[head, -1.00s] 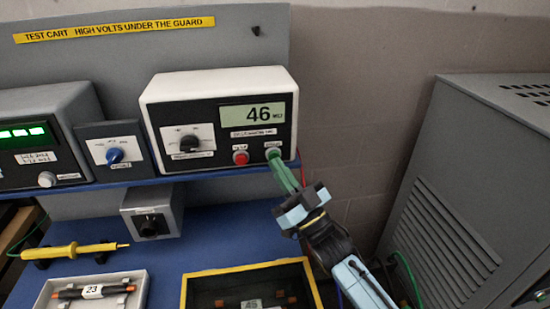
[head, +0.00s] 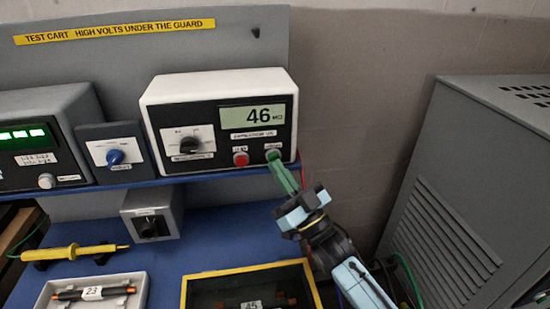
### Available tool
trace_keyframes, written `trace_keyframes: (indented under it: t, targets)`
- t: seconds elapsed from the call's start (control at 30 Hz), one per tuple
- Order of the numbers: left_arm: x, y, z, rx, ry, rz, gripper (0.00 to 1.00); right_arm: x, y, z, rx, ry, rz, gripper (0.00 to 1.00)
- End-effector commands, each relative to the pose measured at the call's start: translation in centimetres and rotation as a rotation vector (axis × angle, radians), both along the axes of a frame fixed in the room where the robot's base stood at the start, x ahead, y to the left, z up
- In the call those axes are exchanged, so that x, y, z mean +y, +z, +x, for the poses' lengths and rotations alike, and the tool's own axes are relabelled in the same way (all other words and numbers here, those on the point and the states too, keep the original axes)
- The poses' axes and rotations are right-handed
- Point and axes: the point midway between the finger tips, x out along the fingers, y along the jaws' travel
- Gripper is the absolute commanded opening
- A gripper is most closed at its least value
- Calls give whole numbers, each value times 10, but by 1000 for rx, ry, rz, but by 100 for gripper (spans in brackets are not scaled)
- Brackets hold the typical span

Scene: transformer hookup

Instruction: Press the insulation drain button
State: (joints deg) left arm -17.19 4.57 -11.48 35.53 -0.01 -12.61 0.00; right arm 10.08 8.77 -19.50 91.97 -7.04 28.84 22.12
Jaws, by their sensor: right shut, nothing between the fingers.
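The insulation tester (head: 222,95) is a white-rimmed box with a black front on the blue shelf, its display (head: 257,116) reading 46. Low on its front are a red button (head: 240,159) and, to the right, a green button (head: 273,155). Their small labels are too blurred to read surely. My right gripper (head: 275,163) is shut and empty, its green fingertips at the green button and partly covering it. I cannot tell whether they touch it or press it in. My left gripper is not in view.
A grey meter (head: 35,130) and a blue-knob switch box (head: 113,152) stand left on the shelf. Below are a small knob box (head: 152,212), a yellow probe (head: 75,252), a white tray (head: 140,290) and a yellow-rimmed tray (head: 245,268). A grey cabinet (head: 470,190) stands right.

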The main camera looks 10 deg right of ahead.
Motion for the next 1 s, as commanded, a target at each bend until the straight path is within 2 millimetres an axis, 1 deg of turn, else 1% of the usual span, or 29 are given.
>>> trace_keyframes:
  t: [0.03, 0.17, 0.43, 0.53, 1.0]
  targets:
    - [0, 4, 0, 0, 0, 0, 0, 0, 1, -3, 1, 1, 0, 0]
    - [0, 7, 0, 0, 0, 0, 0, 0, 1, -10, -1, 0, 1, 0]
    - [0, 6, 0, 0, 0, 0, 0, 0, 1, -10, -1, -1, 0, 0]
    - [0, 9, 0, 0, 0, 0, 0, 0, 1, -14, 0, 0, 0, 0]
    - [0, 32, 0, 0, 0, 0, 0, 0, 2, -60, 0, 1, 1, 0]
